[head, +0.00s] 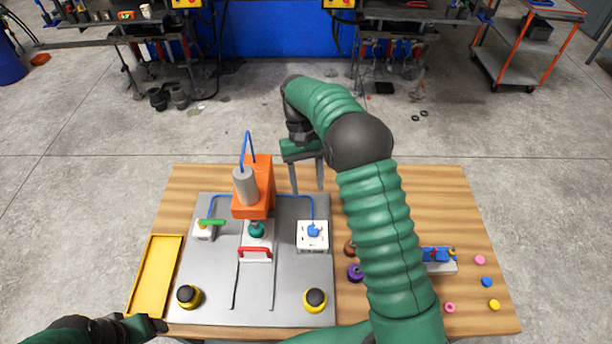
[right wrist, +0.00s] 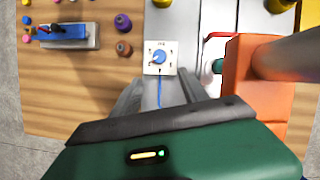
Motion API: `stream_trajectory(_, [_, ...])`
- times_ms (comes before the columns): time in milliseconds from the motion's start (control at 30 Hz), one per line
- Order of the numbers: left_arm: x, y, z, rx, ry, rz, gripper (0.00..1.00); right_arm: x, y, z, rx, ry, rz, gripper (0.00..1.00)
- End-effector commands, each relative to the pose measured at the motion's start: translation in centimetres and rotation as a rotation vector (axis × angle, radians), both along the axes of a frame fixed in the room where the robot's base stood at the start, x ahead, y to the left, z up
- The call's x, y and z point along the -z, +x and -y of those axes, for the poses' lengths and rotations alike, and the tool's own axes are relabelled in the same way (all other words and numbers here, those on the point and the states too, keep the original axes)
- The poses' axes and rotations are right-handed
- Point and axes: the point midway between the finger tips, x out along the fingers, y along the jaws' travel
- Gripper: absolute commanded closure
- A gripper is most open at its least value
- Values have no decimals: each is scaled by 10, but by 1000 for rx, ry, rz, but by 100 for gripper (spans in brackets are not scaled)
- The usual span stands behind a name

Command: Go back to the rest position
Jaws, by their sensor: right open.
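My right gripper (head: 306,178) hangs just past the far edge of the wooden table, right of the orange press (head: 260,185). Its two grey fingers are apart with nothing between them. In the right wrist view the open fingers (right wrist: 160,95) show above the table, with the white box with a blue knob (right wrist: 160,57) beyond them. The orange press also shows at the right there (right wrist: 250,75). My right arm reaches across the right half of the table in the head view. Part of my left arm shows at the bottom left; its fingers cannot be made out.
A grey plate (head: 285,275) carries the press, a red handle (head: 255,251), a green-lever box (head: 204,230) and two yellow-black buttons. A yellow tray (head: 152,280) lies left. A blue-topped block (head: 438,262) and several coloured pieces lie right. The floor behind is mostly clear.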

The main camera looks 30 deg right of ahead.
Motion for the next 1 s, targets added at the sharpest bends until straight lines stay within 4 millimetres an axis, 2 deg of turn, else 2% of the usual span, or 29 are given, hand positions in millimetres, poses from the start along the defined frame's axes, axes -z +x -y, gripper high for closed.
stream_trajectory(100, [2,0,0,0,0,0,26,-18,9,3,0,-1,3,48])
stream_trajectory(233, [3,0,0,0,0,0,26,-28,12,4,0,0,0,48])
stream_trajectory(733, [3,0,0,0,0,0,26,-27,11,1,-5,-2,11,48])
stream_trajectory(867, [10,0,0,0,0,0,26,-17,0,-14,-39,-20,89,48])
stream_trajectory(1000, [20,0,0,0,0,0,26,2,-31,-43,-109,-50,251,48])
